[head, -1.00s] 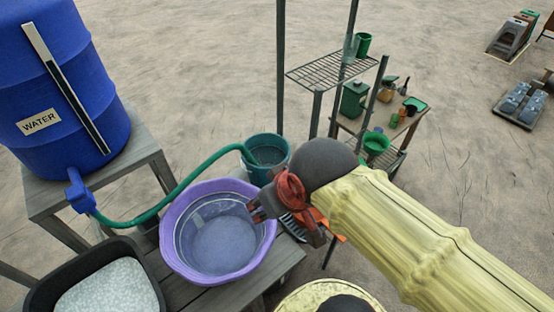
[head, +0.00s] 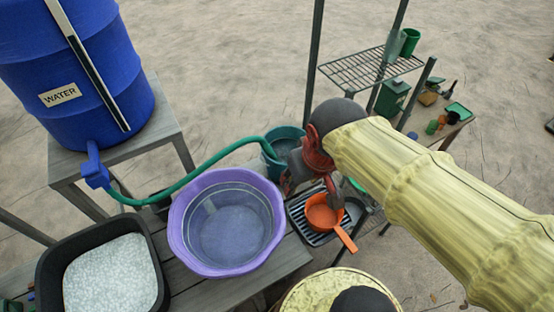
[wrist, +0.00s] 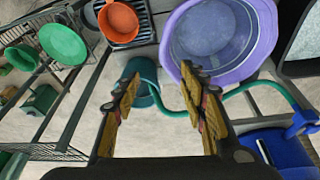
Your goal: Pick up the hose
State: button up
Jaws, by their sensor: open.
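The green hose (head: 190,177) runs from the tap of the blue water barrel (head: 75,75), behind the purple basin, to the teal bucket (head: 284,136). Its free end hangs over the bucket's rim; the tip is hard to see. In the wrist view the hose (wrist: 172,112) shows beyond and between my fingers, with the bucket (wrist: 140,92) at its end. My gripper (head: 309,188) is open and empty, just right of the bucket and hose end in the head view. It also shows in the wrist view (wrist: 152,86), fingers apart, not visibly touching the hose.
The purple basin (head: 178,240) sits on the wooden bench, with a black tub (head: 50,285) of white granules to its left. An orange pan (head: 322,215) lies on a dark rack (head: 298,222) close under my gripper. A metal shelf (head: 350,72) stands behind.

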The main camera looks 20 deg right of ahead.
jog(key=w+a+f+n+g+h+p, duration=0.1)
jog(key=w+f+n+g, duration=0.1)
jog(key=w+f, duration=0.65)
jog(key=w+f+n+g+h+p, duration=0.15)
jog(key=w+f, duration=0.45)
jog(key=w, duration=0.6)
jog(key=n+t, duration=0.2)
jog(key=n, duration=0.1)
send_near(267, 154)
jog(key=shift+h, duration=0.25)
jog(key=x, duration=0.2)
jog(key=b+x, duration=0.1)
jog(key=x, duration=0.1)
jog(key=w+x, duration=0.1)
jog(key=x, duration=0.1)
jog(key=shift+w+d+f+b, duration=0.1)
jog(key=shift+d+f+b, duration=0.05)
jog(key=shift+d+b, duration=0.2)
jog(key=shift+c, duration=1)
jog(key=c, duration=0.8)
grip_shut()
